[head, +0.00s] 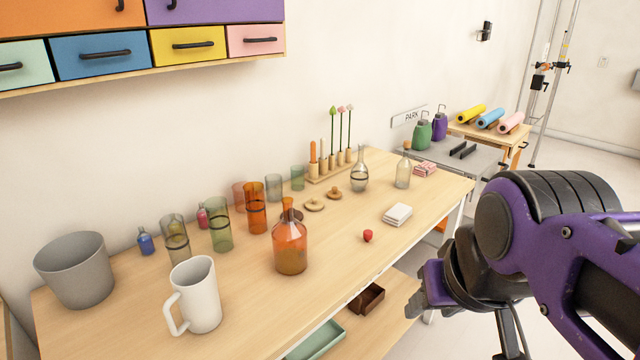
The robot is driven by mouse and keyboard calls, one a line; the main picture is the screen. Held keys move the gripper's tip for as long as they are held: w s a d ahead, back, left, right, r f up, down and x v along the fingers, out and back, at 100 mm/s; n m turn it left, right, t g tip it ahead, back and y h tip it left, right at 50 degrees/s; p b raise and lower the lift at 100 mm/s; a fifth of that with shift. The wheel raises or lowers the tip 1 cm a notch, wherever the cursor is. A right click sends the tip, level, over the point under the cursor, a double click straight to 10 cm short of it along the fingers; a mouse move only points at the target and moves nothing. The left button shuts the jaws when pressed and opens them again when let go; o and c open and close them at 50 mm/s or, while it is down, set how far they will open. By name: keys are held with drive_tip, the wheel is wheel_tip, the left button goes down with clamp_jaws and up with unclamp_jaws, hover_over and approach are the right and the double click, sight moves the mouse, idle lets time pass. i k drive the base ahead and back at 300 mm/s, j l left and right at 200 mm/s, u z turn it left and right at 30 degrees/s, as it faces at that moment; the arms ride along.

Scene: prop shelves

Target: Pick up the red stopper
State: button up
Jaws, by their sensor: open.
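The red stopper (368,236) is a small round red piece on the light wooden table (330,290), near its front edge. It stands alone, to the right of an orange glass bottle (290,248) and in front of a white stack (398,214). My gripper (418,300) is at the lower right, off the table's front edge and apart from the stopper. It is open; its fingers are dark and partly hidden by my purple arm. I see nothing held in it.
A white mug (195,295), a grey bucket (76,270) and several glasses stand on the left. A clear flask (360,168) and clear bottle (403,171) stand behind. Drawers (100,56) hang above left. A green tray (316,341) lies on the lower shelf.

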sight(367, 233)
drive_tip(key=i+l+u, duration=0.1)
drive_tip(key=u, duration=0.25)
drive_tip(key=l+u, duration=0.1)
drive_tip(key=u, duration=0.25)
drive_tip(key=i+l+u, duration=0.1)
drive_tip(key=u, duration=0.2)
drive_tip(key=i+l+u, duration=0.2)
drive_tip(key=l, duration=0.25)
drive_tip(key=k+l+u, duration=0.2)
drive_tip(key=l, duration=0.2)
drive_tip(key=i, duration=0.1)
